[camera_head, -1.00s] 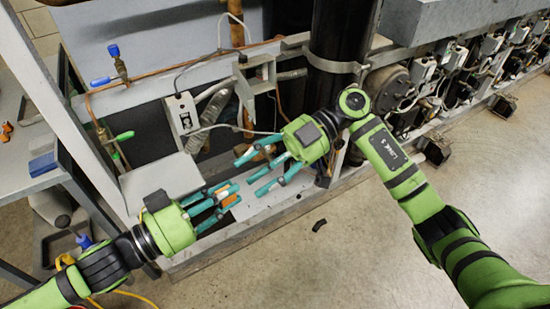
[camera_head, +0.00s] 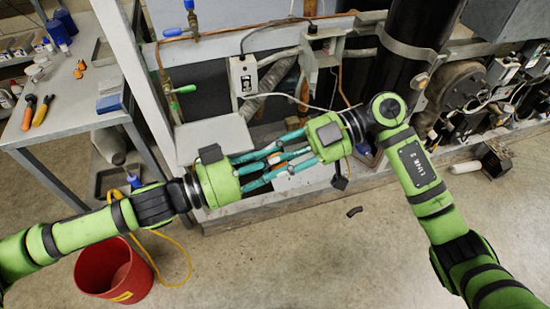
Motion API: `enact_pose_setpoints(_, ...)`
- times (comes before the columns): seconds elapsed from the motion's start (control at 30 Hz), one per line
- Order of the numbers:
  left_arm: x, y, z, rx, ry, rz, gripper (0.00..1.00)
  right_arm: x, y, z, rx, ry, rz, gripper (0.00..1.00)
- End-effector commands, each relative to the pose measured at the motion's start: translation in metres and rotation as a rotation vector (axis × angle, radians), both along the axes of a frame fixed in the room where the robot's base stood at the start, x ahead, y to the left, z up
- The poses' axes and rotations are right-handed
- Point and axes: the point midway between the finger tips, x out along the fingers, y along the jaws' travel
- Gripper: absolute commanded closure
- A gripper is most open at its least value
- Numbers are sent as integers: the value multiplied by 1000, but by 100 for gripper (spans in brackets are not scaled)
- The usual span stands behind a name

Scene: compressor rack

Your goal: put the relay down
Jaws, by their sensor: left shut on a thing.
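The relay (camera_head: 278,167) shows only as a small orange and white patch between the teal fingers, mostly hidden. My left gripper (camera_head: 272,163) reaches in from the left and is shut on it, in front of the rack's lower frame. My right gripper (camera_head: 284,155) comes from the right and faces the left one. Its fingers look spread and overlap the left fingers in the picture. I cannot tell whether they touch the relay.
A grey flat plate (camera_head: 213,139) and a white switch box (camera_head: 243,76) are behind the grippers. A side table (camera_head: 75,112) with tools stands left. A red bucket (camera_head: 113,270) is on the floor below my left arm. A small black piece (camera_head: 354,211) lies on open floor.

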Motion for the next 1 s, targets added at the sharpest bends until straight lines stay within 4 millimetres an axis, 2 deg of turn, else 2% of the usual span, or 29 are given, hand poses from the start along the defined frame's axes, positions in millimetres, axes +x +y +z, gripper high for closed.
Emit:
enact_pose_setpoints(0.1,1,0,-2,4,2,3,100,-1,1,1,1,-1,3,99)
enact_pose_setpoints(0.13,1,0,-2,4,2,3,64,-1,1,1,2,-2,4,99)
enact_pose_setpoints(0.17,1,1,-2,4,2,3,52,-1,1,1,2,-2,4,100)
enact_pose_setpoints(0.2,1,1,-2,4,2,3,49,-1,1,1,2,-2,4,100)
enact_pose_setpoints(0.5,0,1,-2,4,2,3,49,-1,0,1,1,-1,3,100)
enact_pose_setpoints(0.63,-3,8,-3,6,4,4,49,-1,0,1,1,-1,3,100)
enact_pose_setpoints(1.0,-33,67,-4,10,7,5,49,-1,0,1,1,-1,3,100)
